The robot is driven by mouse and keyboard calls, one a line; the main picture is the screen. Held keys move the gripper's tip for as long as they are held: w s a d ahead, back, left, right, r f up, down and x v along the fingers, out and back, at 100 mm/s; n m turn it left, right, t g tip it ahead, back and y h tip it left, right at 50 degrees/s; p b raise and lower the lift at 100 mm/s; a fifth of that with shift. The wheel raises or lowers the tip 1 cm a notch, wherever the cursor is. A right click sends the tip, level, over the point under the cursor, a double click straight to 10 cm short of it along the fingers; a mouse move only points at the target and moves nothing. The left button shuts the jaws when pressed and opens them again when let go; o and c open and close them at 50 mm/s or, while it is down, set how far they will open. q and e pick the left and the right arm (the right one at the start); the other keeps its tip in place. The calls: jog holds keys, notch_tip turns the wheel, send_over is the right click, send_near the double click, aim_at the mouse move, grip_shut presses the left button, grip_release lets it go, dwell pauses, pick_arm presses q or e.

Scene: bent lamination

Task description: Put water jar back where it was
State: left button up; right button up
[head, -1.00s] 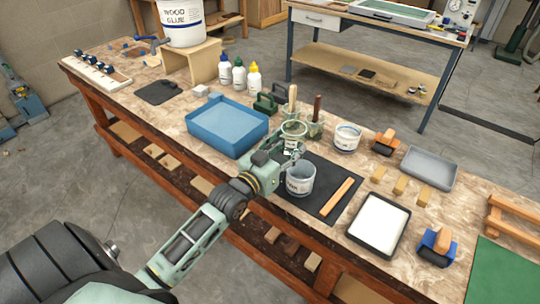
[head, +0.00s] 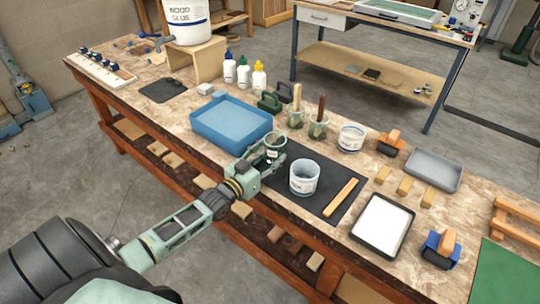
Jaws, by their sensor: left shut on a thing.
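My left gripper (head: 274,158) is shut on a small clear jar (head: 275,141), taken to be the water jar, whose rim points up. It holds the jar near the left end of the black mat (head: 325,208), close to the right corner of the blue tray. I cannot tell whether the jar's base touches the surface, as the fingers hide its lower part. A clear mixing cup (head: 304,178) with dark print stands on the mat, right of the gripper and apart from it. My right gripper is not in view.
A blue tray (head: 231,125) with blue contents lies left of the jar. Two brush holders (head: 317,126) and a white tub (head: 351,137) stand behind. A wooden stick (head: 340,197) lies on the mat. A white-filled tray (head: 382,224) is at the right.

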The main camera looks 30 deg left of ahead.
pick_arm(q)
jog(key=o, duration=1.4)
jog(key=shift+f, duration=0.1)
jog(key=shift+r, duration=0.25)
jog(key=s, duration=1.1)
jog(key=s+f+g+y, duration=0.1)
jog(key=s+f+g, duration=0.3)
jog(key=f, duration=0.7)
jog(key=s+d+f+g, duration=0.15)
jog(key=s+f, duration=0.45)
jog(key=f, duration=0.6)
jog(key=s+f+g+y, duration=0.1)
jog(key=s+f+g, duration=0.2)
jog(key=s+f, duration=0.55)
jog(key=s+d+f+g, duration=0.2)
jog(key=s+d+f, duration=0.2)
jog(key=s+f, duration=0.2)
jog(key=s+d+f+m+g, duration=0.1)
jog(key=s+d+f+g, duration=0.2)
jog(key=s, duration=0.6)
jog(key=s+d+f+g, duration=0.3)
jog(key=s+d+f, duration=0.3)
jog(key=s+f, duration=0.2)
jog(key=shift+s+d+f+m+g+h, duration=0.15)
jog(key=shift+f+m+g+h, duration=0.2)
jog(key=shift+f, duration=0.3)
